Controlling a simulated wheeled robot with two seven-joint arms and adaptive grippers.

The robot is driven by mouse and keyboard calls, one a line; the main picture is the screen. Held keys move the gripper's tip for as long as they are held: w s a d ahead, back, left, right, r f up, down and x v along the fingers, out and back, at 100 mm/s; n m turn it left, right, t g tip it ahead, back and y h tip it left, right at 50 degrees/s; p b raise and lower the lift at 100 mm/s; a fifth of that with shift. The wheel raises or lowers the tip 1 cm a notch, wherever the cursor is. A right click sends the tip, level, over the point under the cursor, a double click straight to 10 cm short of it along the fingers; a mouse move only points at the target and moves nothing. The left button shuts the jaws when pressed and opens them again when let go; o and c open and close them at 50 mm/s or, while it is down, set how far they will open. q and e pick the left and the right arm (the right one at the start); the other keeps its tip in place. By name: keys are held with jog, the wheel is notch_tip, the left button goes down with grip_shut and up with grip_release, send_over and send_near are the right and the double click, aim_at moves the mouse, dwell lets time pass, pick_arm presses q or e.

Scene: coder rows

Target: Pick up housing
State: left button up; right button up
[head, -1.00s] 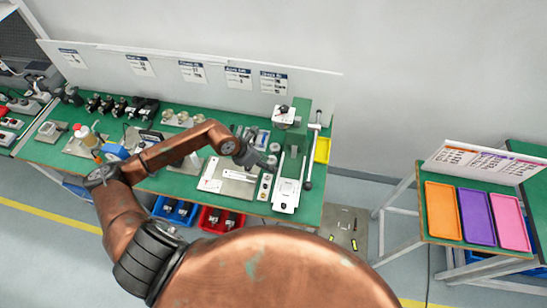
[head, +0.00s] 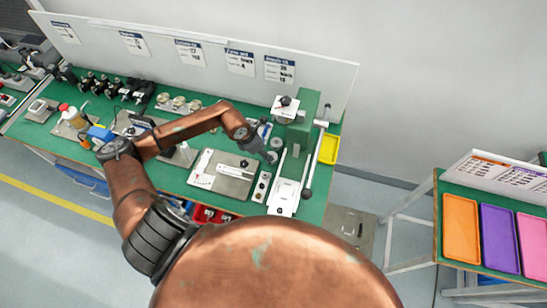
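My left arm reaches from the lower left across the green bench (head: 318,205). Its gripper (head: 270,157) is small and dark, just left of the green press (head: 300,130); I cannot tell whether it is open or holds anything. Several small dark parts (head: 105,87) stand in a row at the bench's back left, and several round metallic pieces (head: 178,102) stand right of them. I cannot tell which of these is the housing. My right gripper is not in view.
A grey plate fixture (head: 208,178) lies on the bench under my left arm. A yellow tray (head: 329,149) is at the bench's right end. Orange (head: 461,228), purple (head: 499,239) and pink (head: 535,242) trays lie on a separate table at right. Floor separates the two.

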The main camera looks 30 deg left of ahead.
pick_arm(q)
jog(key=shift+x, duration=3.2)
jog(key=shift+c, duration=0.6)
jog(key=shift+a, duration=0.1)
jog(key=c, duration=0.7)
jog(key=shift+r, duration=0.1)
jog(key=shift+c, duration=0.2)
